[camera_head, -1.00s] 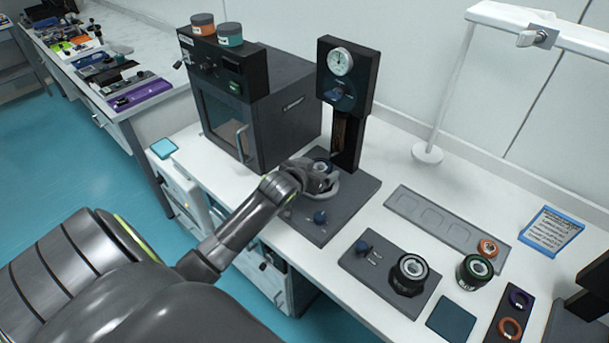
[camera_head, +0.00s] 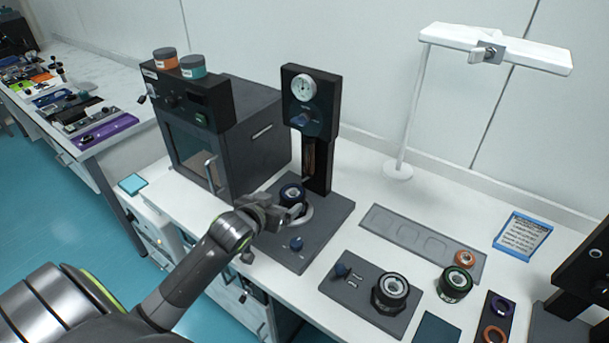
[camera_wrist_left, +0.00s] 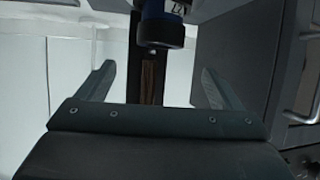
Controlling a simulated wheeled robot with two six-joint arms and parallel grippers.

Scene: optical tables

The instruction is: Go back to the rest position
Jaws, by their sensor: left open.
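My left gripper (camera_head: 280,212) is at the base plate of the black gauge stand (camera_head: 312,120). My right gripper does not show in either view.
A black oven-like box (camera_head: 240,130) with two jars on top stands left of the stand. To the right are a grey plate with a lens part (camera_head: 391,290), a green-ringed part (camera_head: 455,283), a grey tray (camera_head: 400,235) and a white lamp post (camera_head: 410,110).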

